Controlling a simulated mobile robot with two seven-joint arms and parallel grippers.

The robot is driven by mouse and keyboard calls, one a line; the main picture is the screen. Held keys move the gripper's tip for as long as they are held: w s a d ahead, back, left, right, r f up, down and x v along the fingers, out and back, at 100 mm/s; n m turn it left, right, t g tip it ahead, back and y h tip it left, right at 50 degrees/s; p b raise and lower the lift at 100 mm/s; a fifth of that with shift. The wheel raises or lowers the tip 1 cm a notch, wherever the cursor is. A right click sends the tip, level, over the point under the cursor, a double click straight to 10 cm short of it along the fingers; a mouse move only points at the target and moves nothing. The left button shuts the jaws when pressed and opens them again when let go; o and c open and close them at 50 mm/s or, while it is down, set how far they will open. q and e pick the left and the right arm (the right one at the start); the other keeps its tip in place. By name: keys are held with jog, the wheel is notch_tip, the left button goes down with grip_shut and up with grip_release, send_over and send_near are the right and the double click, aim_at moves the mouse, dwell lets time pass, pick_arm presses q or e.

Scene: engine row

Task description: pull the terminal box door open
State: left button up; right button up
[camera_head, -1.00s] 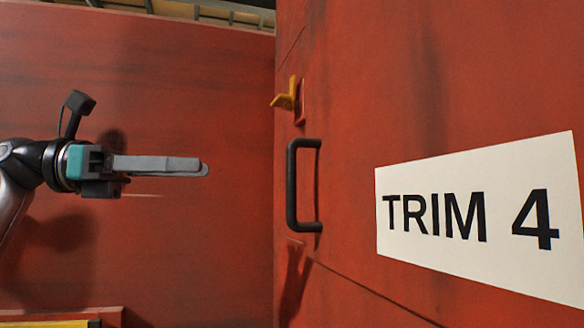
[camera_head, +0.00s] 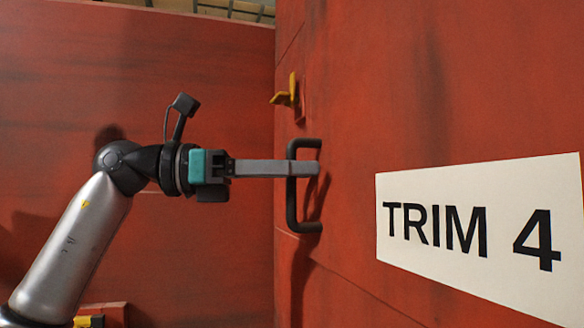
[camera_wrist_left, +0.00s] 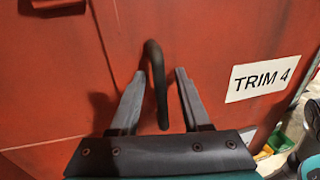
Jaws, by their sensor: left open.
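The terminal box door (camera_head: 385,110) is a red panel with a white "TRIM 4" label (camera_head: 470,228); it looks closed. A black bar handle (camera_head: 291,206) stands upright on it. In the left wrist view the handle (camera_wrist_left: 157,85) lies between the two open fingers of my left gripper (camera_wrist_left: 158,85), with gaps on both sides. In the head view my left gripper (camera_head: 308,168) reaches in from the left, its fingers overlapping the upper part of the handle. A yellow latch (camera_head: 285,98) sits on the door above the handle. My right gripper is not in view.
A red wall (camera_head: 60,100) stands to the left, behind my left arm. A red and yellow object (camera_head: 105,312) is at the lower left. In the left wrist view, green and yellow items (camera_wrist_left: 275,140) lie at the lower right.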

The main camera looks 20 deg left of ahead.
pick_arm(q)
grip_shut()
dwell(1.4)
